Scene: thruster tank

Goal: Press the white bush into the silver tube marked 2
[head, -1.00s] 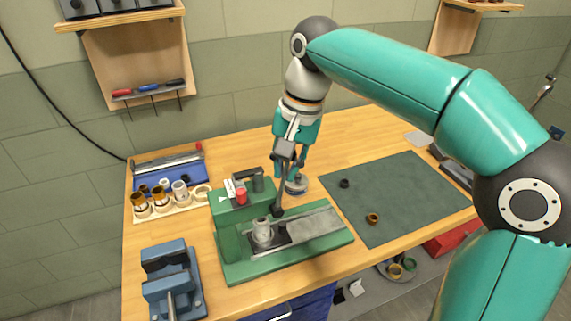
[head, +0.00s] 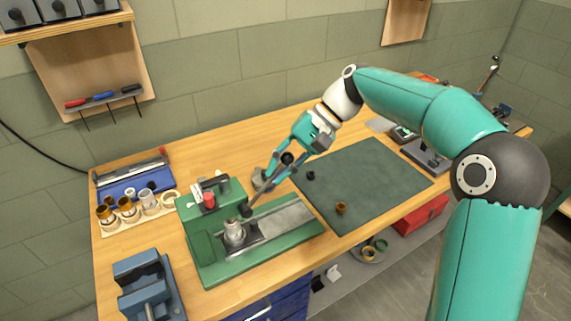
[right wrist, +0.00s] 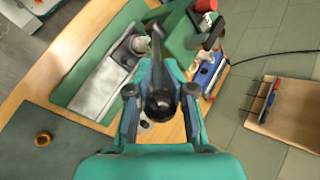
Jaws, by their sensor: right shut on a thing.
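The green press (head: 204,255) stands on the wooden bench. A silver tube (head: 234,230) stands upright on its bed under the ram; no number is readable on it. I cannot tell whether a white bush sits in its top. My right gripper (head: 285,166) is shut on the knob end of the press's dark lever (head: 266,186), which slants up and right from the press. In the right wrist view the black knob (right wrist: 160,103) lies between the fingers of my right gripper (right wrist: 160,92). My left gripper is not in view.
A rack (head: 124,222) with brown and silver tubes stands left of the press. A blue vise (head: 145,287) is at the front left. A grey-green mat (head: 375,180) on the right holds a brown ring (head: 341,208) and a black ring (head: 310,175). A round grey thing is partly hidden behind my right gripper.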

